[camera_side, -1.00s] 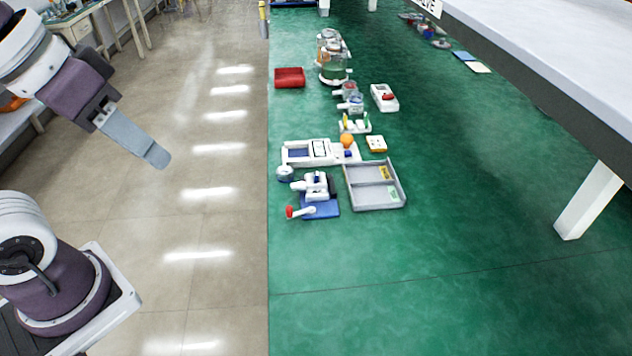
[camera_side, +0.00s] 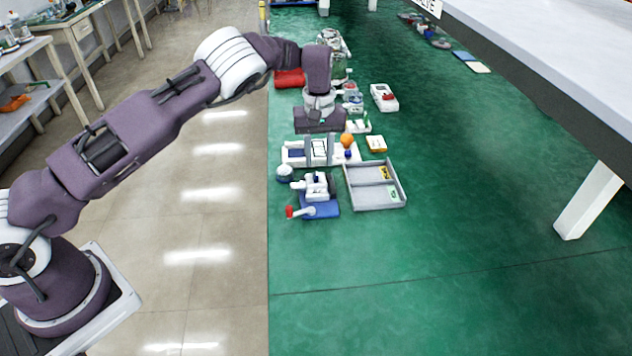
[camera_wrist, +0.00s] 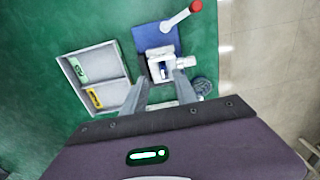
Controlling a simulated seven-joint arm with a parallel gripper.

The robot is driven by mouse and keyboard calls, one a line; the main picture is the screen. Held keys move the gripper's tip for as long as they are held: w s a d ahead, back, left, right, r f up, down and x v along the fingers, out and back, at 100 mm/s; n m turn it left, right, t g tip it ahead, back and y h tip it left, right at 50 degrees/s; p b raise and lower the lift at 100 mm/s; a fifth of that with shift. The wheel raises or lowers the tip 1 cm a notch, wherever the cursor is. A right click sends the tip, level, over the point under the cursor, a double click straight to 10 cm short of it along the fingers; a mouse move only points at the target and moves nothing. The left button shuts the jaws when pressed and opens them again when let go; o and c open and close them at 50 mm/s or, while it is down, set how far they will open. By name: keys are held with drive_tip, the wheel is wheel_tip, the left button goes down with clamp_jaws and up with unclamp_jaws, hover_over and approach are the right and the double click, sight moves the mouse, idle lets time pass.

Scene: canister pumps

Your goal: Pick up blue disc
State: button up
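A small blue piece (camera_side: 348,154), possibly the blue disc, shows just below an orange ball (camera_side: 347,141) at the right end of a white tray-like unit (camera_side: 350,160). It is too small to make out its shape. My gripper (camera_side: 320,160) points down over this white unit, left of the blue piece. Its two fingers are apart with nothing seen held between them. In the wrist view my open gripper (camera_wrist: 161,82) has a white device (camera_wrist: 160,52) with a blue part just beyond its fingertips. I cannot clearly identify the blue disc in the wrist view.
A grey two-compartment tray (camera_side: 402,190) with yellow and green labels lies to the right. A blue base (camera_side: 322,210) with a red-tipped white handle (camera_side: 290,212) is nearer. A white box with a red part (camera_side: 384,97) stands behind. Green surface in front is clear.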

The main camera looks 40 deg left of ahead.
sight(316, 174)
drive_tip(key=f, duration=0.4)
drive_tip(key=shift+s+a+f, duration=0.15)
drive_tip(key=shift+a+f, duration=0.1)
drive_tip(key=shift+f, duration=0.1)
clamp_jaws()
wheel_tip(316, 174, up, 10)
